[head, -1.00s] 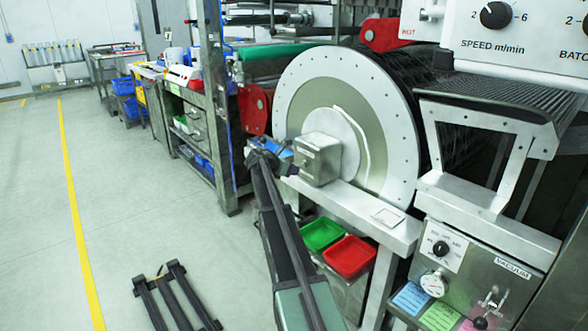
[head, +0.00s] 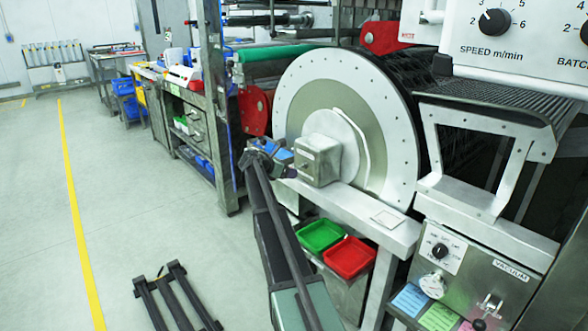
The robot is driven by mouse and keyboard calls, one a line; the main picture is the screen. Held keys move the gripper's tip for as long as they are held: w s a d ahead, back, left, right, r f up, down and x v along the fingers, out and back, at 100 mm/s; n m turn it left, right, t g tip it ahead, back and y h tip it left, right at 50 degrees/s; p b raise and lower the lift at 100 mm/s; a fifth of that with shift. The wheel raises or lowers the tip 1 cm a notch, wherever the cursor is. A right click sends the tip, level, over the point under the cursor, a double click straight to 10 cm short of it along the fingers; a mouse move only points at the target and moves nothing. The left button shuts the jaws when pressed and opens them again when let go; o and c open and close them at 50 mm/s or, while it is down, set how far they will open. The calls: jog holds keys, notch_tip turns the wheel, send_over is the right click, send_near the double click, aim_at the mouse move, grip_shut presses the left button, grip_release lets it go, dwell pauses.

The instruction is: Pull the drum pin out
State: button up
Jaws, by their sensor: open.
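The drum (head: 300,87) stands upright, with a large pale round end plate facing me. A metal box (head: 318,160) sits at its hub, on the frame. My gripper (head: 291,172) is at the left side of this box, with blue parts just behind its dark tips. It is open, but its fingers are small and partly hidden here. I cannot make out the drum pin; it may be hidden by my gripper or the box. I cannot tell whether the fingers touch anything.
A green bin (head: 321,235) and a red bin (head: 349,257) sit below the drum's frame. A vacuum panel (head: 470,270) is at the lower right. A workbench (head: 190,120) stands to the left. The floor at left is mostly clear, with a yellow line (head: 75,210).

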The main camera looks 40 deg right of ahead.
jog(key=p+v, duration=0.1)
jog(key=v, duration=0.3)
jog(key=shift+a+r+p, duration=0.1)
jog(key=shift+a+p, duration=0.2)
